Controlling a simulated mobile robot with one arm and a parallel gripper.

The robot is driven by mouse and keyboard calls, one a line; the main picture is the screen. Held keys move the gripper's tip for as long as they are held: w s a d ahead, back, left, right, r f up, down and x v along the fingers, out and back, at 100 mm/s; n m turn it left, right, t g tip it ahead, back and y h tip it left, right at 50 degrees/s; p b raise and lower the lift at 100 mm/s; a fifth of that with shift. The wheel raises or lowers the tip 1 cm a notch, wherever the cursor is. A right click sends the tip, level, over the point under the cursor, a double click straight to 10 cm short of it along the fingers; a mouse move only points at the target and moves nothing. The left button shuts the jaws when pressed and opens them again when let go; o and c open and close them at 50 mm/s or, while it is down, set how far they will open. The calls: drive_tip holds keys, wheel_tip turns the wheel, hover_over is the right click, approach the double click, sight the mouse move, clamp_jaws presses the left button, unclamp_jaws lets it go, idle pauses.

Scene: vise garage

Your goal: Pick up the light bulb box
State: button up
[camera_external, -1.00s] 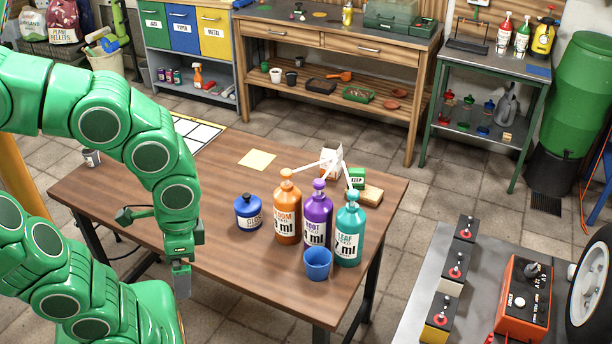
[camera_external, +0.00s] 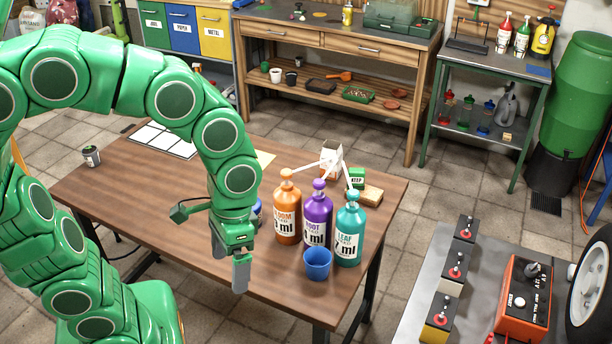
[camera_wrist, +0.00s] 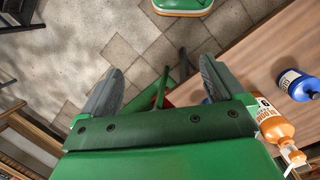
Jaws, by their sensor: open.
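No box in view can be read for certain as the light bulb box. A small white box-like thing (camera_external: 331,157) stands behind the bottles on the brown table (camera_external: 135,205), partly hidden by their pale spouts. Beside it are a green box marked KEEP (camera_external: 356,177) and a tan block (camera_external: 371,195). My gripper (camera_external: 241,272) points down over the table's front part, left of the orange bottle (camera_external: 287,215) and apart from these boxes. In the wrist view my gripper (camera_wrist: 160,85) has its two fingers spread, with nothing held between them.
A purple bottle (camera_external: 317,222), a teal bottle (camera_external: 349,235) and a blue cup (camera_external: 317,263) stand close together. A blue jar (camera_wrist: 298,84) shows near the orange bottle in the wrist view. The table's left part is mostly clear.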

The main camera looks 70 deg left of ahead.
drive_tip(key=w+a+f+n+t+h, duration=0.1)
drive_tip(key=w+f+n+h, duration=0.3)
drive_tip(key=w, duration=1.3)
drive_tip(key=w+a+f+n+h, duration=0.1)
drive_tip(key=w+f+n, duration=0.45)
drive_tip(key=w, duration=1.05)
drive_tip(key=w+a+f+n+t+h, duration=0.2)
drive_tip(key=w+a, duration=0.2)
drive_tip(key=w, duration=0.2)
drive_tip(key=n+t, duration=0.8)
drive_tip(key=n, duration=0.3)
hover_over(340, 158)
drive_tip(key=d, duration=0.3)
wheel_tip(340, 158, down, 2)
drive_tip(key=f, duration=0.1)
drive_tip(key=s+a+f+n+t, duration=0.1)
drive_tip(key=s+a+f+n, duration=0.25)
drive_tip(key=s+a, duration=0.45)
drive_tip(key=shift+w+a+x, duration=0.2)
drive_tip(key=shift+a+x, duration=0.1)
drive_tip(key=shift+x, duration=1.15)
drive_tip(key=shift+w+a+x, duration=0.2)
drive_tip(key=shift+a+x, duration=0.05)
drive_tip(key=shift+x, duration=1.2)
drive_tip(key=shift+w+a+x, duration=0.2)
drive_tip(key=shift+a+x, duration=0.1)
drive_tip(key=shift+x, duration=1.15)
drive_tip(key=shift+f, duration=0.15)
